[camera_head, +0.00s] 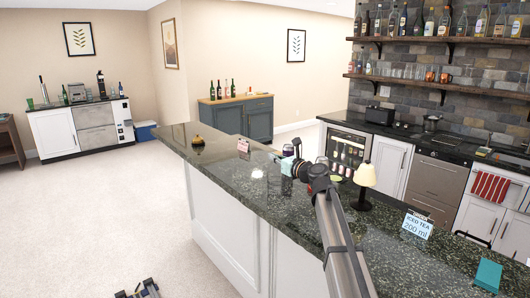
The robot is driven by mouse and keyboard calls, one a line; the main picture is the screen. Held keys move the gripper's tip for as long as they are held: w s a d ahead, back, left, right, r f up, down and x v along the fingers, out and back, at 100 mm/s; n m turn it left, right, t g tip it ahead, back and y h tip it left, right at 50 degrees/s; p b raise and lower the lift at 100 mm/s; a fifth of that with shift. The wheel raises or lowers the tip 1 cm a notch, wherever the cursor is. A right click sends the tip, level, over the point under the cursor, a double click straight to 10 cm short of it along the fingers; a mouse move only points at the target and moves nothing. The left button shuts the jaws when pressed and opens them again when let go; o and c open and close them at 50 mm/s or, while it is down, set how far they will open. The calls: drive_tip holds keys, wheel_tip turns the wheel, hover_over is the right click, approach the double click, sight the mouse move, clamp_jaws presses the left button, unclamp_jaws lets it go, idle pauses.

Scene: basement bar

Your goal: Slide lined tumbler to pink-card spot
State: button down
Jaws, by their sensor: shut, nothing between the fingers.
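A small pink card (243,145) stands on the dark granite bar counter (225,160), toward its far end. My gripper (286,165) is shut and empty, low over the counter to the right of the pink card. A small glass with dark contents (288,150) shows just behind my gripper and is partly hidden by it. It may be the lined tumbler, but no line can be made out at this size. I cannot tell whether my gripper touches it.
A lamp with a cream shade (365,174), a sign reading "ICED TEA 200 ml" (417,225) and a teal box (488,275) stand nearer on the counter. A small dark and orange object (198,141) is at the far left end. The counter around the pink card looks clear.

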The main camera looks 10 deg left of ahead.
drive_tip(key=p, duration=0.2)
hover_over(282, 186)
drive_tip(key=v, duration=0.4)
wheel_tip(282, 186, down, 10)
drive_tip(key=shift+w+r+p, duration=0.1)
drive_tip(key=shift+r+p, duration=0.05)
drive_tip(key=shift+p, duration=0.6)
drive_tip(key=shift+w+a+p, duration=0.35)
drive_tip(key=shift+a+p, duration=0.05)
drive_tip(key=b+x, duration=0.2)
drive_tip(key=x, duration=2.6)
drive_tip(key=shift+w+d+f+b, duration=0.1)
drive_tip(key=shift+f+b, duration=0.1)
drive_tip(key=shift+b, duration=0.1)
